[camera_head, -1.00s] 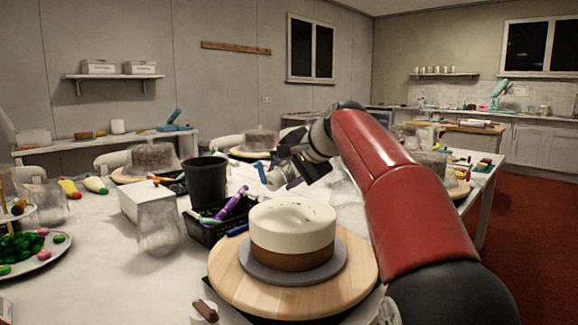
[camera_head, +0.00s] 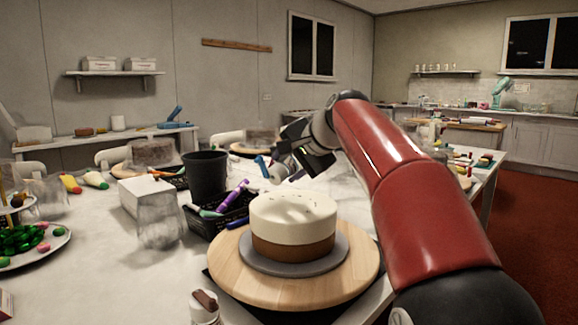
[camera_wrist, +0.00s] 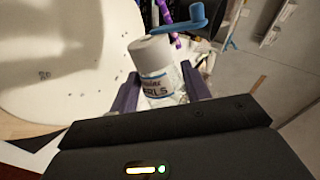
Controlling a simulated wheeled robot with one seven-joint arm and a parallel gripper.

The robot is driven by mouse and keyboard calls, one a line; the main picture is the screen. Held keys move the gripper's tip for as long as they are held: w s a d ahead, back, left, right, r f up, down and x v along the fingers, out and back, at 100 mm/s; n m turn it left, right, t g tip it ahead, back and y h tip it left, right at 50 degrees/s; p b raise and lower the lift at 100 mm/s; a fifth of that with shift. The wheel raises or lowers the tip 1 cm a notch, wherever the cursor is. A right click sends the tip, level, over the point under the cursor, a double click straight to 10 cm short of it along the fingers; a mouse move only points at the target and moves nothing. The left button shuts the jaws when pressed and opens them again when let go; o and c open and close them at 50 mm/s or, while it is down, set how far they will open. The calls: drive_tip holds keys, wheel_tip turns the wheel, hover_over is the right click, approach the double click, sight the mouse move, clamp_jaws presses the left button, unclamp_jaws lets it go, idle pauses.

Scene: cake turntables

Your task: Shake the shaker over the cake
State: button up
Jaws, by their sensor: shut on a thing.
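The cake (camera_head: 293,237), white on top with a brown lower band, sits on a grey board on a round wooden turntable (camera_head: 228,277). Small dark specks lie on its white top; they also show in the wrist view (camera_wrist: 60,58). My gripper (camera_wrist: 158,82) is shut on a white shaker (camera_wrist: 153,78) with a partly readable label, held tilted between two purple fingers. In the head view my gripper (camera_head: 290,165) holds the shaker (camera_head: 278,173) above and behind the cake. The shaker's lower part is partly hidden by the fingers.
A black cup (camera_head: 205,178), a black basket (camera_head: 207,226) with pens and a white box (camera_head: 145,196) stand left of the cake. A small jar (camera_head: 204,312) stands in front. A blue-handled tool (camera_wrist: 185,27) lies beyond the shaker. More cakes stand behind.

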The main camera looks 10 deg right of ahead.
drive_tip(key=shift+w+d+r+p, duration=0.25)
drive_tip(key=shift+p, duration=0.25)
drive_tip(key=shift+s+a+f+b, duration=0.25)
drive_tip(key=shift+b, duration=0.05)
drive_tip(key=shift+a, duration=0.1)
drive_tip(key=shift+s+r+h+b, duration=0.1)
drive_tip(key=shift+r+h+b, duration=0.1)
drive_tip(key=shift+h+b, duration=0.15)
